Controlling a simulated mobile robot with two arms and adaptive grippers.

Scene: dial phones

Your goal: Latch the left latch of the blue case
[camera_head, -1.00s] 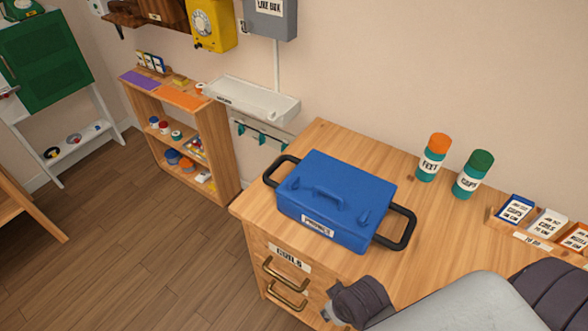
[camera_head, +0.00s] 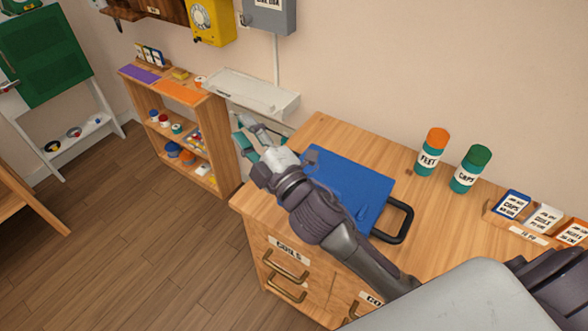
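The blue case (camera_head: 350,180) sits on the wooden cabinet top with its lid down. A black side handle (camera_head: 398,222) sticks out at its right. The right latch (camera_head: 362,212) shows as a small blue bump near the front edge. My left gripper is out of view.
An orange-capped bottle (camera_head: 432,152) and a green-capped bottle (camera_head: 470,170) stand behind the case to the right. A card holder (camera_head: 528,230) is at the far right. A white wall tray (camera_head: 250,92) hangs behind my gripper. Cabinet drawers (camera_head: 285,270) are below.

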